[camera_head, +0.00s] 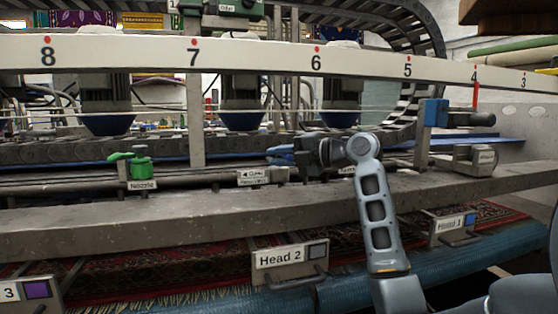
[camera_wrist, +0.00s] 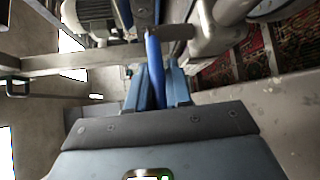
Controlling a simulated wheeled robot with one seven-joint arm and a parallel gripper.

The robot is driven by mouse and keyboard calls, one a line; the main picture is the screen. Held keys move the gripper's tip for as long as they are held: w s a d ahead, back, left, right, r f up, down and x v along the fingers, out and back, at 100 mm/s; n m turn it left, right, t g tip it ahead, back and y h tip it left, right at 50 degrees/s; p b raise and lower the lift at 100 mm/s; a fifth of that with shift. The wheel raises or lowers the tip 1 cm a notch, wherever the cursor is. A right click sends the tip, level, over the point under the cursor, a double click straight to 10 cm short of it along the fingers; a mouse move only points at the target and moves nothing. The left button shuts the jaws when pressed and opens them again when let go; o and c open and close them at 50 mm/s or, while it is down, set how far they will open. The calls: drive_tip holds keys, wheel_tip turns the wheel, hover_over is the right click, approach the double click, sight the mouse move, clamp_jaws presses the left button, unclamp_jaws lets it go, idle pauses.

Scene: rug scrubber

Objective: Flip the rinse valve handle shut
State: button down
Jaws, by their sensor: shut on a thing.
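My gripper (camera_head: 283,155) reaches out to the left over the grey machine ledge in the head view. In the wrist view its two blue fingers (camera_wrist: 160,88) are shut on a thin blue lever (camera_wrist: 153,55), which looks like the rinse valve handle. The lever runs up between the fingers to a dark metal fitting. In the head view I cannot tell the lever apart from my blue fingertips, and my wrist hides the area around it.
A green valve (camera_head: 140,167) with a nozzle label stands farther left on the ledge (camera_head: 190,215). A numbered white beam (camera_head: 255,62) crosses above. A Head 2 panel (camera_head: 290,260) hangs below, in front of rugs. A blue box on a post (camera_head: 436,112) stands right.

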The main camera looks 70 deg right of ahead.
drive_tip(key=c, duration=1.1)
unclamp_jaws()
drive_tip(key=shift+p, duration=0.35)
